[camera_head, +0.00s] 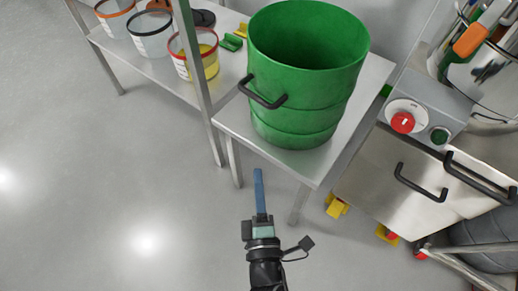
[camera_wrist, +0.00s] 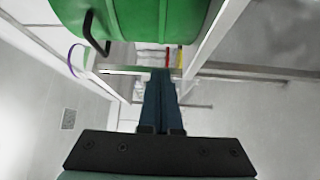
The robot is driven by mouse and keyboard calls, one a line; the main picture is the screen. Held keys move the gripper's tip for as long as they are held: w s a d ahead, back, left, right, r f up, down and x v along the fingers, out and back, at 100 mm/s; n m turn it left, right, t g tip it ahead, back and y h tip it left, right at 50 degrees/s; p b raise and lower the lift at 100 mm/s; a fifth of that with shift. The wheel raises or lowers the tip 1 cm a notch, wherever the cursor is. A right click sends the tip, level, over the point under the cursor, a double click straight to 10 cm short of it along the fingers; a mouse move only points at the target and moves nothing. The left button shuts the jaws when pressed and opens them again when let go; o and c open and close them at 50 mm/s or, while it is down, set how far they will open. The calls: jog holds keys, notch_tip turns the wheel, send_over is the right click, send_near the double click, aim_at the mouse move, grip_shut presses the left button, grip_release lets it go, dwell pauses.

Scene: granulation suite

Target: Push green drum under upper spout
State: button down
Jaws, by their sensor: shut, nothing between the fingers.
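The green drum (camera_head: 305,75) is open at the top and stands upright on a small steel table (camera_head: 236,122). A black handle (camera_head: 262,94) sticks out from its left side. The drum (camera_wrist: 145,18) also shows at the top of the wrist view, with its handle (camera_wrist: 95,32) at the left. My gripper (camera_head: 259,172) is shut and empty, with its blue fingers together. It is in front of the table's near edge, apart from the drum. In the wrist view the closed fingers (camera_wrist: 160,85) point toward the table frame below the drum. I cannot make out the upper spout.
A longer bench (camera_head: 150,62) at the upper left holds several clear tubs, including one with yellow contents (camera_head: 197,62). A steel post (camera_head: 190,60) rises left of the drum. A steel cabinet (camera_head: 390,180) with a red knob (camera_head: 403,122) stands at the right. The floor at left is clear.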

notch_tip(320, 180, down, 2)
jog(key=f, duration=0.1)
jog(key=b, duration=0.2)
send_near(260, 123)
jog(key=w+a, duration=0.2)
jog(key=a, duration=0.1)
jog(key=w+d+p, duration=0.1)
jog(key=w+d, duration=0.1)
jog(key=shift+w+d+r+n, duration=0.1)
jog(key=shift+w+d+n, duration=0.2)
